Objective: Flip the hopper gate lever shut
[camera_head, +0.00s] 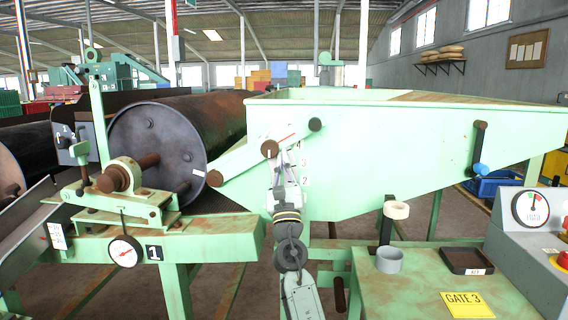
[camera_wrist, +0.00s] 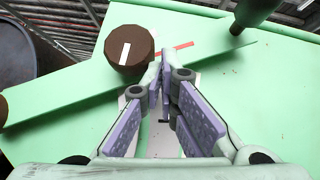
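The green hopper (camera_head: 400,140) fills the right half of the head view. A pale green bar (camera_head: 240,158) slants up to the right across its left wall, with a brown hub (camera_head: 270,149) and a dark knob (camera_head: 315,124) at its upper end. In the wrist view the bar (camera_wrist: 70,95) passes behind the brown hub (camera_wrist: 129,50), and the dark handle (camera_wrist: 245,15) is above right. A dark lever with a blue grip (camera_head: 479,150) hangs on the hopper's right side. My gripper (camera_head: 277,165) (camera_wrist: 163,75) is shut and empty, fingertips just right of the hub; contact is unclear.
A dark drum (camera_head: 170,135) lies left of the hopper on a green frame. A green bench (camera_head: 430,285) at lower right carries a grey cup (camera_head: 390,260), a dark tray (camera_head: 466,261) and a GATE 3 label. A grey control box (camera_head: 530,240) stands at right.

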